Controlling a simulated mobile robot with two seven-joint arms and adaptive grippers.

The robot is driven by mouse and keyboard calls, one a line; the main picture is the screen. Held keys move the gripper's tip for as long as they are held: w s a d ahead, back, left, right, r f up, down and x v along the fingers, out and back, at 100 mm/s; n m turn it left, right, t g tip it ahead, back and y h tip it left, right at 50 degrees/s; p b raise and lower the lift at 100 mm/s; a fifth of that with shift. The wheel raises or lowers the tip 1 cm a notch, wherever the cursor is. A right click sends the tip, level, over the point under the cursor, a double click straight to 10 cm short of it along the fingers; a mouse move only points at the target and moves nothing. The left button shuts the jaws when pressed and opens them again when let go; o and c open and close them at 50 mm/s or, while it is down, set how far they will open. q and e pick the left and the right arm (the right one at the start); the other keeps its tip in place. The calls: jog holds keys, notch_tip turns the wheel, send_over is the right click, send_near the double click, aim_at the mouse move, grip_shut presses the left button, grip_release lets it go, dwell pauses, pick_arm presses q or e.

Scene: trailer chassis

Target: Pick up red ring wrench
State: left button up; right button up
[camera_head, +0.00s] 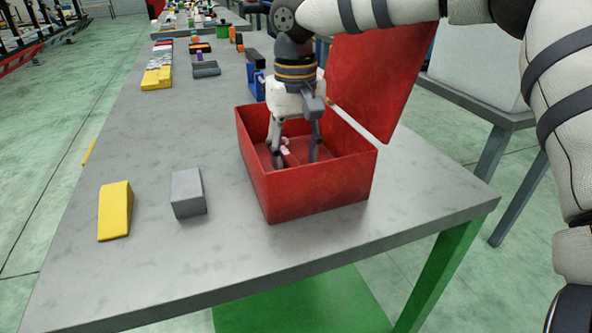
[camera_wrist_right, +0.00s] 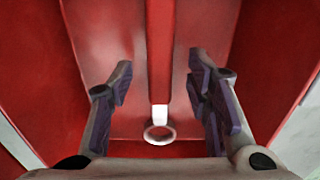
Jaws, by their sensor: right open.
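The red ring wrench (camera_wrist_right: 159,60) has a long red handle and a pale metal ring end. In the right wrist view it runs down the middle, inside the open red toolbox (camera_head: 310,195). In the head view only a small pale bit of it (camera_head: 286,149) shows between the fingers. My right gripper (camera_head: 296,160) points down into the toolbox. It is open, with one finger on each side of the wrench and visible gaps between; the fingers also show in the wrist view (camera_wrist_right: 160,82). My left gripper is out of view.
The toolbox walls surround the right gripper closely, and its raised lid (camera_head: 375,85) stands behind on the right. A grey block (camera_head: 187,193) and a yellow wedge (camera_head: 114,211) sit left on the grey table (camera_head: 150,275). Several small items line the far table.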

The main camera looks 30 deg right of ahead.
jog(key=shift+f, duration=0.75)
grip_shut()
jog(key=shift+r, duration=0.1)
